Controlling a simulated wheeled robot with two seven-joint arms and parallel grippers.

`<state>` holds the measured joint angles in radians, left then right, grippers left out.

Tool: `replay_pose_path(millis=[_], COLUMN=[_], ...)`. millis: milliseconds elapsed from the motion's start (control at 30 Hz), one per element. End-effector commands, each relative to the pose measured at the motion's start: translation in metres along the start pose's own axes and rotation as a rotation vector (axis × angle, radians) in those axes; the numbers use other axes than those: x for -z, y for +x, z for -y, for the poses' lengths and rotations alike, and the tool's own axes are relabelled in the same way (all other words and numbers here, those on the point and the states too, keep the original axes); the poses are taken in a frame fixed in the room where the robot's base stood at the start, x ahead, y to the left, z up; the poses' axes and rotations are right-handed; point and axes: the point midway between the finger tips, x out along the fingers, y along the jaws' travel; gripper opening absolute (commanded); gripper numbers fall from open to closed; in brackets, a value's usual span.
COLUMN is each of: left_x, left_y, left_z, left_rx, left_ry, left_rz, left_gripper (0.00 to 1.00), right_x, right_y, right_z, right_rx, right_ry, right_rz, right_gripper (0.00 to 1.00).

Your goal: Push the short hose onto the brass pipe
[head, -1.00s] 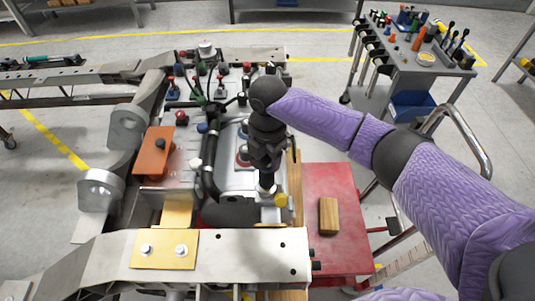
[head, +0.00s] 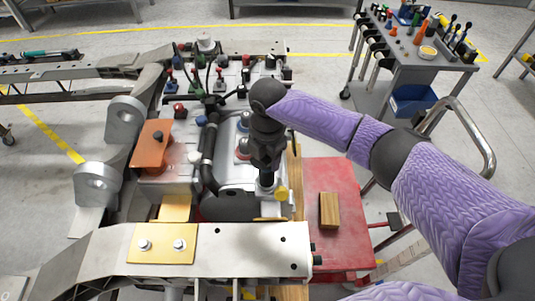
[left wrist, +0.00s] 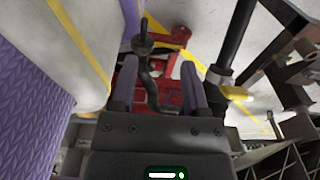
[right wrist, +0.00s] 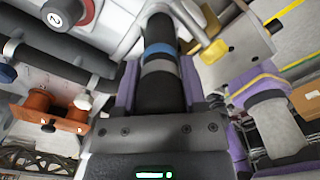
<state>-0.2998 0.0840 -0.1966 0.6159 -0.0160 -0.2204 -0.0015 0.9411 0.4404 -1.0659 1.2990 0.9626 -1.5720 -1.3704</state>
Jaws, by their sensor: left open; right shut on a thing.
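My right gripper (head: 266,160) points down at the right side of the chassis block and is shut on a short black hose (right wrist: 160,85). In the right wrist view the hose runs away between the fingers and carries a blue band and a grey band. In the head view its lower end (head: 267,179) shows just under the fingers, beside a yellow cap (head: 281,194). I cannot make out the brass pipe; the hose's far end meets a pale ring, and I cannot tell whether they touch. My left gripper (left wrist: 158,88) is open and empty, outside the head view.
A pale metal beam (head: 220,262) crosses the front. A longer black hose (head: 208,150) and an orange block (head: 152,146) lie left of the right gripper. A red cart top (head: 345,240) with a wooden block (head: 329,210) is at right. A tool cart (head: 425,62) stands behind.

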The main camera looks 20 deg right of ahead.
Motion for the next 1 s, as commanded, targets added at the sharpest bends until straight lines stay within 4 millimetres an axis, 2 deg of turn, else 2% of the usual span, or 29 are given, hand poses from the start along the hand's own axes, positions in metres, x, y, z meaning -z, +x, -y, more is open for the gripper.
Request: replay_pose_path(millis=[600, 633, 800, 1000], left_x=[-0.003, -0.003, -0.003, -0.002], left_y=[0.005, 0.005, 0.004, 0.004], left_z=[0.009, 0.009, 0.007, 0.003], left_rx=[0.014, 0.014, 0.011, 0.005], left_ry=[0.006, 0.006, 0.005, 0.003], left_rz=[0.005, 0.005, 0.004, 0.003], left_gripper=[0.59, 0.59, 0.59, 0.59], right_x=[0.000, 0.000, 0.000, 0.000], right_y=[0.011, 0.011, 0.010, 0.010], right_z=[0.000, 0.000, 0.000, 0.000], right_rx=[0.001, 0.001, 0.000, 0.000], right_ry=[0.000, 0.000, 0.000, 0.000], right_rz=[0.000, 0.000, 0.000, 0.000], right_gripper=[0.00, 0.58, 0.94, 0.95])
